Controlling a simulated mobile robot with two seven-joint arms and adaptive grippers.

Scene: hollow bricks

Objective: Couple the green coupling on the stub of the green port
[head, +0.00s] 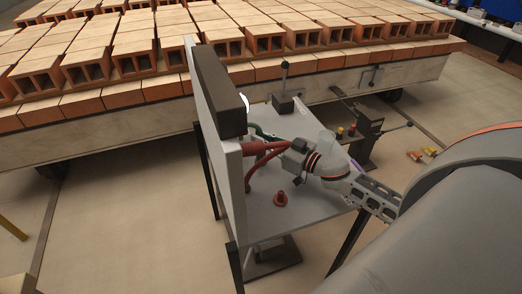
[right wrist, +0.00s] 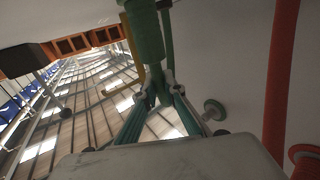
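In the right wrist view the green coupling (right wrist: 145,32) is a thick green cylinder that narrows toward my fingertips. My right gripper (right wrist: 157,88) is closed in around its narrow end, with a finger on each side. In the head view my right gripper (head: 290,158) is beside the white upright panel (head: 228,180), and the green hose (head: 257,130) shows just behind it. A small green round piece (right wrist: 213,109) is right of the fingers; I cannot tell whether it belongs to the green port. Whether coupling and stub touch is hidden. My left gripper is out of view.
Red hoses (head: 262,150) run close to my right gripper; one red hose (right wrist: 281,75) also crosses the right of the wrist view. A red fitting (head: 281,200) stands on the grey table (head: 305,222). Behind is a long cart (head: 330,86) stacked with hollow bricks.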

